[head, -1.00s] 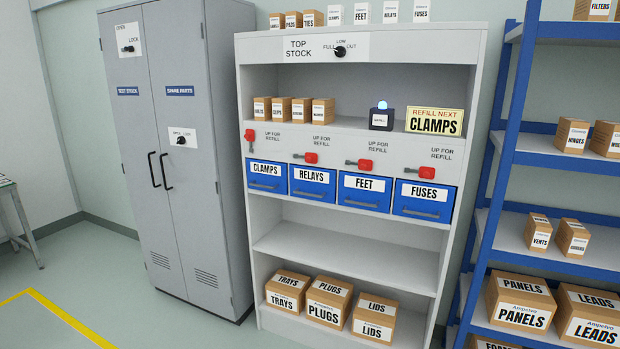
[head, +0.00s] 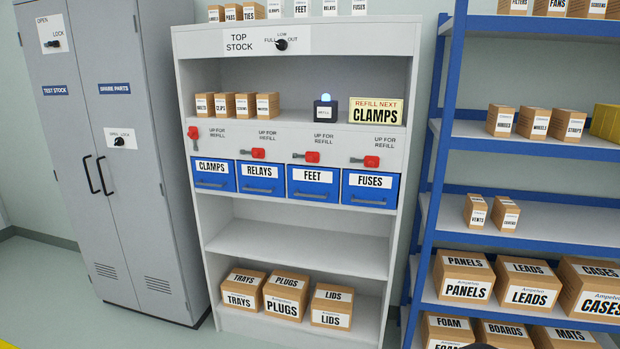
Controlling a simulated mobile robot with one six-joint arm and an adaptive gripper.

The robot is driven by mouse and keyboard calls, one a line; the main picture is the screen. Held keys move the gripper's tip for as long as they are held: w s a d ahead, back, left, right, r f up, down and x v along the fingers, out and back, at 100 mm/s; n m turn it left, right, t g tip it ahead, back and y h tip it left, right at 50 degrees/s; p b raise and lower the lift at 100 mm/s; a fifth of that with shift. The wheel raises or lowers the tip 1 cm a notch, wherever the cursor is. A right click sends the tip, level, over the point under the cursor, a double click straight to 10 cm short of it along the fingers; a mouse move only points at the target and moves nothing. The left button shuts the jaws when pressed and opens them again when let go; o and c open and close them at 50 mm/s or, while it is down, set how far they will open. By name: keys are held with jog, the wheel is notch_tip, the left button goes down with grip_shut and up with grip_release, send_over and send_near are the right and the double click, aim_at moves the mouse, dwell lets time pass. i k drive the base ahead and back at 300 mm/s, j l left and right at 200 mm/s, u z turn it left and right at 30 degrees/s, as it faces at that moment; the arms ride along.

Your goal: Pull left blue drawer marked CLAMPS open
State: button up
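The blue drawer marked CLAMPS (head: 214,187) is the leftmost in a row of blue drawers in the grey-white shelf unit (head: 295,219). It looks shut, its front level with the drawers marked RELAYS (head: 263,191), FEET (head: 313,196) and FUSES (head: 369,202). It has a grey bar handle (head: 212,184) on its front. The red lever (head: 194,133) above CLAMPS points up; the levers above the other drawers lie sideways. My gripper is not clearly in view; a small dark shape shows at the bottom edge.
A sign reading REFILL NEXT CLAMPS (head: 376,111) stands beside a dark box with a lit blue top (head: 325,109). A grey cabinet (head: 95,120) stands left, a blue rack (head: 432,190) with boxes right. Boxes fill the bottom shelf; the middle shelf (head: 300,248) is empty.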

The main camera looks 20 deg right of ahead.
aim_at(217, 173)
jog(key=i+j, duration=0.15)
jog(key=i, duration=0.35)
jog(key=i+j+z, duration=0.1)
jog(key=i, duration=0.4)
jog(key=i+j, duration=0.3)
jog(key=i, duration=0.25)
jog(key=i+j+z, duration=0.1)
jog(key=i, duration=0.4)
jog(key=i+j+z, duration=0.1)
jog(key=i+j, duration=0.25)
jog(key=i, duration=0.15)
jog(key=i+j, duration=0.3)
jog(key=i, duration=0.15)
